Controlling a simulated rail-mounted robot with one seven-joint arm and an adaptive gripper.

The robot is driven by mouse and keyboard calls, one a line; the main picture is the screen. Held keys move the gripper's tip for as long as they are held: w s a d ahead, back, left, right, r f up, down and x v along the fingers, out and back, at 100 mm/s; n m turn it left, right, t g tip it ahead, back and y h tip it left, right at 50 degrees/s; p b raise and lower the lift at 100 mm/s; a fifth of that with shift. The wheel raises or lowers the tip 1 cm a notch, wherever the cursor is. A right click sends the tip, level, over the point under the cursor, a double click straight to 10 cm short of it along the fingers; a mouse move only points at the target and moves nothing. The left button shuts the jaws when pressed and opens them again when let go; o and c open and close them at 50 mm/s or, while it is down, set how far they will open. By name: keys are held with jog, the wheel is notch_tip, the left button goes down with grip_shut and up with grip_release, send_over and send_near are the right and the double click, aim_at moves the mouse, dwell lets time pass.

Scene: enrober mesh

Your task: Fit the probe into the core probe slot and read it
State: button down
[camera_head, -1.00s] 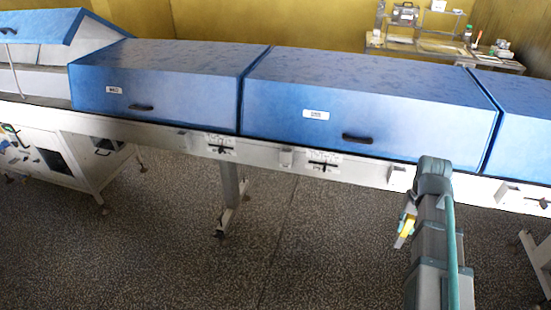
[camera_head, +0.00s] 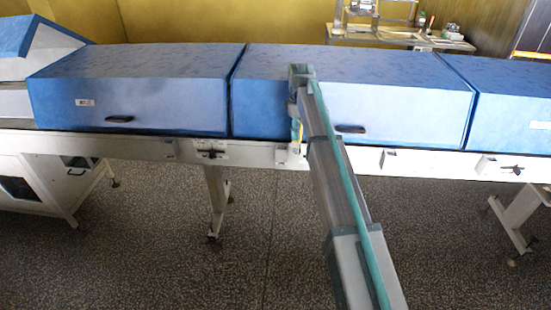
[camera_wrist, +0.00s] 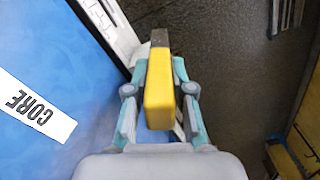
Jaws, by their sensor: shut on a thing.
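My gripper (camera_wrist: 159,68) is shut on the probe (camera_wrist: 158,98), a yellow block with a dark grey end pointing away from the wrist. In the head view my gripper (camera_head: 296,120) hangs at the front of the middle blue hood (camera_head: 262,95), close to the white rail; the probe there is small and mostly unclear. A white label reading CORE (camera_wrist: 35,105) is on the blue hood at the left of the wrist view. White rail fittings (camera_wrist: 100,15) lie beyond the probe's dark end. The core probe slot itself is not clearly seen; the gripper and probe cover that part.
The white rail (camera_head: 345,158) runs below several blue hoods. A left fitting with a dark lever (camera_head: 212,153) and a right one (camera_head: 512,168) sit on it. A white block (camera_head: 388,160) stands out between them. Open floor (camera_head: 150,260) lies in front.

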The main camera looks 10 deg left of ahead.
jog(key=w+a+r+n, duration=0.3)
jog(key=w+a+n, duration=0.1)
jog(key=w+a, duration=0.1)
jog(key=p, duration=0.4)
send_over(282, 155)
jog(key=w, duration=0.2)
jog(key=shift+n, duration=0.3)
jog(key=shift+a+f, duration=0.15)
jog(key=shift+f, duration=4.75)
jog(key=shift+f, duration=0.2)
jog(key=c, duration=1)
grip_release()
jog(key=shift+r, duration=0.1)
jog(key=shift+r, duration=0.1)
